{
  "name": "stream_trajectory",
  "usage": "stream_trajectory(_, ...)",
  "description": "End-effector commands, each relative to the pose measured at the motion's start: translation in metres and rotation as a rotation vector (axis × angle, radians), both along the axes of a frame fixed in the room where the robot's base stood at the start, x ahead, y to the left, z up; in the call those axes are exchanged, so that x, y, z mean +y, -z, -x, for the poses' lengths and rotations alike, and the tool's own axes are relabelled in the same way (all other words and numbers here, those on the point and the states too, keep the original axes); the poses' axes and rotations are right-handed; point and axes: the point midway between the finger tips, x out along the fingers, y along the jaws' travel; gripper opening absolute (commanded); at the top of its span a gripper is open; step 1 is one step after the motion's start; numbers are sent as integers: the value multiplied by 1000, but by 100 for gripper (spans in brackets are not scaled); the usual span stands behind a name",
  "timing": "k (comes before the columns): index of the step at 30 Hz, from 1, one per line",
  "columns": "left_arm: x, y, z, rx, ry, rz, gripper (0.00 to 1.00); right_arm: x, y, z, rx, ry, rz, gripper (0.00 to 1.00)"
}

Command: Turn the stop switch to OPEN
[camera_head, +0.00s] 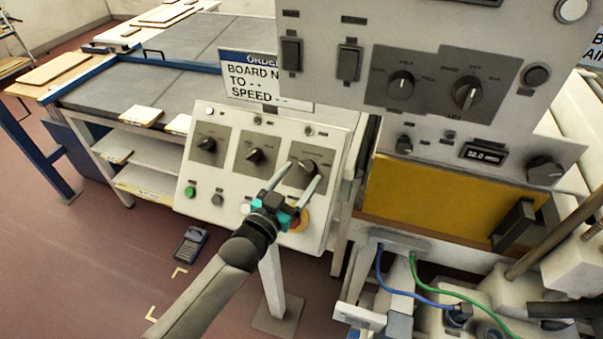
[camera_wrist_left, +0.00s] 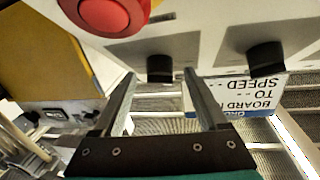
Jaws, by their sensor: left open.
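The sloped grey control panel (camera_head: 215,180) carries three black rotary knobs in a row: a left knob (camera_head: 207,144), a middle knob (camera_head: 255,155) and a right knob (camera_head: 303,172). Their labels are too small to read, so I cannot tell which is the stop switch. My left gripper (camera_head: 302,176) is open, its fingertips on either side of the right knob in the head view. In the left wrist view a black knob (camera_wrist_left: 160,67) shows between the open fingertips (camera_wrist_left: 159,76); contact cannot be told. My right gripper is not in view.
A red mushroom button (camera_wrist_left: 103,14) sits close beside the left gripper. A green button (camera_head: 190,191) is at the panel's lower left. A larger upright panel (camera_head: 345,95) with more knobs overhangs on the right. An order sign (camera_head: 250,78) stands behind the sloped panel.

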Motion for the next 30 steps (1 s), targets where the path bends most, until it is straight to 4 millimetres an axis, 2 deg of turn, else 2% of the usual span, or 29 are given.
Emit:
stream_trajectory(6, -6, 0, -12, 0, 0, 0, 76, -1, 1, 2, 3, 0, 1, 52)
stream_trajectory(15, -7, 0, -13, 0, 0, 1, 76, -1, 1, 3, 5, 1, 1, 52)
stream_trajectory(30, -7, 0, -13, 0, 0, 0, 19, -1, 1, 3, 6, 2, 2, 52)
